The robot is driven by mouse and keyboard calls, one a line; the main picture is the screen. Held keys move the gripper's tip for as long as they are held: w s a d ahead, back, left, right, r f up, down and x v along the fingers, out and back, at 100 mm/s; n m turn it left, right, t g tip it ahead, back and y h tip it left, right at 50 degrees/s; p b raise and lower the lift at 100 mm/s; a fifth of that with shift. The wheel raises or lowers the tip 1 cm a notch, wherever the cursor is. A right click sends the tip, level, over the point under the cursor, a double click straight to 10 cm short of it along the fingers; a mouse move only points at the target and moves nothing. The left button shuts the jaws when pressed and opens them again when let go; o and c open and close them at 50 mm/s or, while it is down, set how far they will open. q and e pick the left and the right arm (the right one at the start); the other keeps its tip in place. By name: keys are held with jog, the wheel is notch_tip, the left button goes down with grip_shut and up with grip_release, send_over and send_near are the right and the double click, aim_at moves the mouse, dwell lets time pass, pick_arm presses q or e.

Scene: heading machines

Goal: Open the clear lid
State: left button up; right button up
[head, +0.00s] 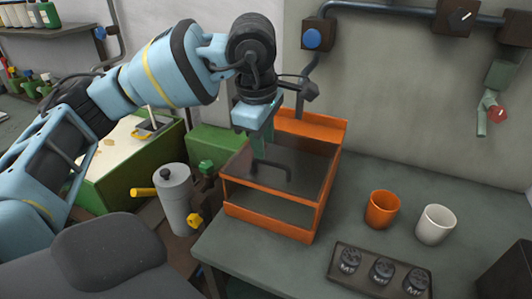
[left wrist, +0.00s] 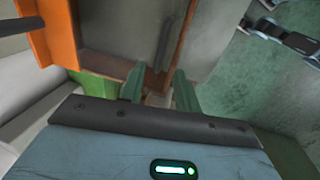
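An orange box (head: 270,228) stands on the grey-green counter, with a clear lid (head: 300,178) lying over its top. A dark bar handle (head: 270,170) is on the lid. My left gripper (head: 259,150) points down over the lid, with its green fingers close to the handle; I cannot tell if they touch it. In the left wrist view the two green fingers (left wrist: 158,88) are apart, with a gap between them and nothing clearly held. An orange edge of the box (left wrist: 62,35) also shows there. My right gripper is not in view.
An orange cup (head: 382,210), a white cup (head: 435,225) and a dark tray (head: 345,280) with several black round pieces stand to the right on the counter (head: 270,265). A grey cylinder (head: 174,200) stands left of the box. A wall pipe runs behind.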

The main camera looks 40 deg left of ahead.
aim_at(267, 161)
pick_arm(q)
jog(key=shift+w+a+f, duration=0.1)
jog(key=shift+w+f, duration=0.1)
jog(key=shift+f, duration=0.9)
jog(key=shift+w+f, duration=0.2)
jog(key=shift+f, duration=0.9)
grip_shut()
